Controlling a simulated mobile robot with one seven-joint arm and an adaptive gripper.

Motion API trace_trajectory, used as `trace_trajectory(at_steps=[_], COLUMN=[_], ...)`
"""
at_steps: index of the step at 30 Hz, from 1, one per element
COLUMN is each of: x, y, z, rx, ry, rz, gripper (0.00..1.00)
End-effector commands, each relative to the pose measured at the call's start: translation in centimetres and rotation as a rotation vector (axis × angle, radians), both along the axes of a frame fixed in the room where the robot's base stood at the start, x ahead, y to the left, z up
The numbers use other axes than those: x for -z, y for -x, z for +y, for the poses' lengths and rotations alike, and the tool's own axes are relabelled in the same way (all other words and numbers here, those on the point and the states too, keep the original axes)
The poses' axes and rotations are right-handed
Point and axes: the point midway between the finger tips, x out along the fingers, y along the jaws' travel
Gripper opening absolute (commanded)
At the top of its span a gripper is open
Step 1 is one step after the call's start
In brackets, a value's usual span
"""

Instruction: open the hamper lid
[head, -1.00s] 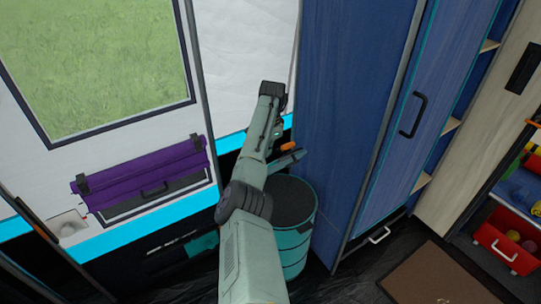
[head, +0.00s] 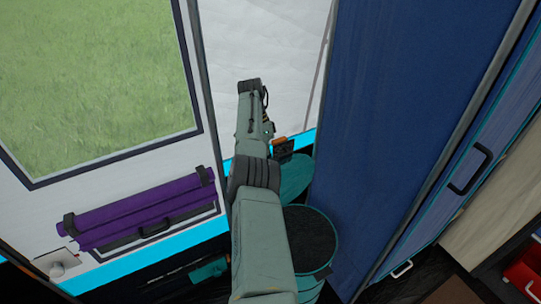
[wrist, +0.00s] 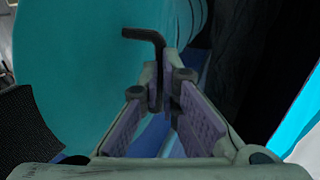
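The teal hamper (head: 304,287) stands beside the blue cabinet, with its dark round mouth uncovered, partly behind my arm. Its teal lid (head: 297,178) is raised at the far side of the mouth, tilted up. The lid also fills the left of the wrist view (wrist: 80,75). A black bent handle (wrist: 145,36) stands off the lid and runs down between my fingertips. My gripper (wrist: 165,82) is nearly closed, with the handle in the narrow gap. In the head view, my gripper (head: 284,150) is small and partly hidden by my wrist.
The tall blue cabinet (head: 400,110) rises close to the right of the hamper. A white tent wall (head: 285,50) is behind. A purple roll (head: 140,210) hangs under the window on the left. Room around the lid is tight.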

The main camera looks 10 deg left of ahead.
Motion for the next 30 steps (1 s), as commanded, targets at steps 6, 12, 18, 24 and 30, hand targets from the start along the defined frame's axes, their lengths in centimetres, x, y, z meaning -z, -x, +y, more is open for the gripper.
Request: trace_trajectory(at_steps=[6, 12, 18, 24, 30], x=[1.94, 1.95, 1.96, 1.93, 1.63], y=[1.06, 1.06, 1.04, 1.00, 0.92], z=[-0.34, -0.36, -0.37, -0.36, -0.24], rx=[0.005, 0.006, 0.005, 0.003, 0.001], ry=[0.015, 0.016, 0.016, 0.016, 0.015], rz=[0.038, 0.038, 0.037, 0.037, 0.033], gripper=[0.00, 0.00, 0.10, 0.23, 0.30])
